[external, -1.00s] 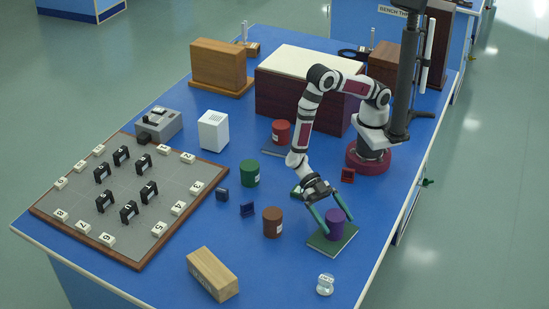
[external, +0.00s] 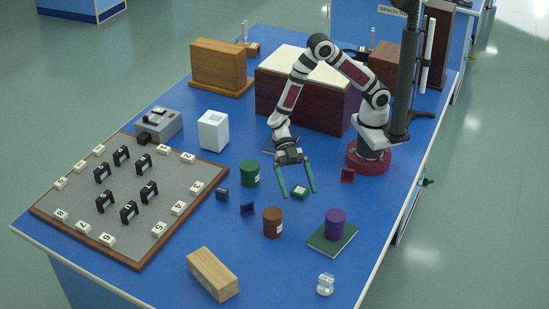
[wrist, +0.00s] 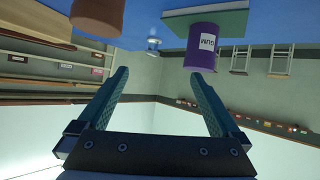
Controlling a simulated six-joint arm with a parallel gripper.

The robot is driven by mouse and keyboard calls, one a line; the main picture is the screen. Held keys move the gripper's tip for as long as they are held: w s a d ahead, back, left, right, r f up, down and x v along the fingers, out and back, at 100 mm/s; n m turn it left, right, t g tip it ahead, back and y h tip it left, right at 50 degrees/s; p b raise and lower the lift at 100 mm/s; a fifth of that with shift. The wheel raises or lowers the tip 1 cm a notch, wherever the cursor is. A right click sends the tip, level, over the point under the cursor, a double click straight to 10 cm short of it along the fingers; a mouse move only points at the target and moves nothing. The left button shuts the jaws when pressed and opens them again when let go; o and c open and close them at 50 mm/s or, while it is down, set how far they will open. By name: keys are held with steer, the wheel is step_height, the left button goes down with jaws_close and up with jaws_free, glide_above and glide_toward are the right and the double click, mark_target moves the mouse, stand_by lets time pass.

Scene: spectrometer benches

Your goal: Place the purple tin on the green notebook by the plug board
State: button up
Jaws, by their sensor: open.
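The purple tin (external: 336,222) stands upright on the green notebook (external: 345,241) at the front right of the bench. In the wrist view the tin (wrist: 203,58) appears inverted with a "GUM" label, against the notebook (wrist: 232,22). My gripper (external: 298,195) is open and empty, up and left of the tin and apart from it. Its two green fingers also show spread in the wrist view (wrist: 160,73). The grey board with numbered tiles and black blocks (external: 115,205) lies at the left.
A brown tin (external: 272,222) stands left of the notebook, with a green tin (external: 249,173) farther back. A wooden block (external: 212,274) and a small pale object (external: 325,284) are at the front. Small blue items (external: 222,195) lie near the board. A red item (external: 347,175) is near my base.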

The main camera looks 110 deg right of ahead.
steer(key=w+d+r+m+t+h, duration=0.8)
steer(key=w+d+m+t, duration=0.15)
steer(key=d, duration=0.35)
steer(key=s+d+r+m+g+h, duration=0.1)
steer(key=s+d+r+m+h, duration=0.15)
steer(key=d+m+h, duration=0.4)
steer(key=s+d+m+g, duration=0.2)
steer(key=s+m+g, duration=0.1)
steer(key=s, duration=0.6)
steer(key=s+d+m+g, duration=0.2)
steer(key=s, duration=0.6)
steer(key=s+a+m+g+y, duration=0.3)
steer(key=s+a, duration=0.3)
steer(key=s, duration=0.6)
steer(key=shift+s+a+g+y, duration=0.2)
steer(key=shift+a+g+y, duration=0.15)
steer(key=shift+g+y, duration=0.15)
